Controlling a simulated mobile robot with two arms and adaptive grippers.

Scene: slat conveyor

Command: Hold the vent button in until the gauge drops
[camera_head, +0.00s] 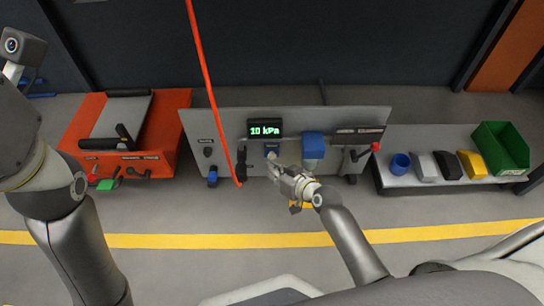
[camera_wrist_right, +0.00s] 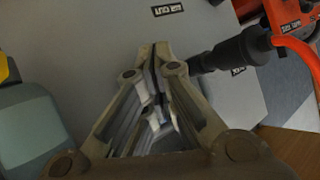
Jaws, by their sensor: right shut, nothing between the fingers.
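The gauge (camera_head: 265,128) is a dark display on the grey upright panel (camera_head: 225,125), with green digits that look like 10 kPa. A small blue patch (camera_head: 271,146) shows just below it. My right gripper (camera_head: 273,160) is shut and empty, its fingertips at the panel right below that patch. In the right wrist view its closed fingers (camera_wrist_right: 155,55) point at the grey panel. I cannot make out the vent button itself; the fingertips may hide it. I cannot tell whether they touch the panel. My left arm stands at the left; its fingers are out of view.
A red cable (camera_head: 213,95) hangs down left of the gauge to a black connector (camera_wrist_right: 240,50). A blue box (camera_head: 313,143) and a red-tipped lever (camera_head: 375,147) are to the right. An orange unit (camera_head: 170,125) stands left; a shelf with a green bin (camera_head: 502,148) stands right.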

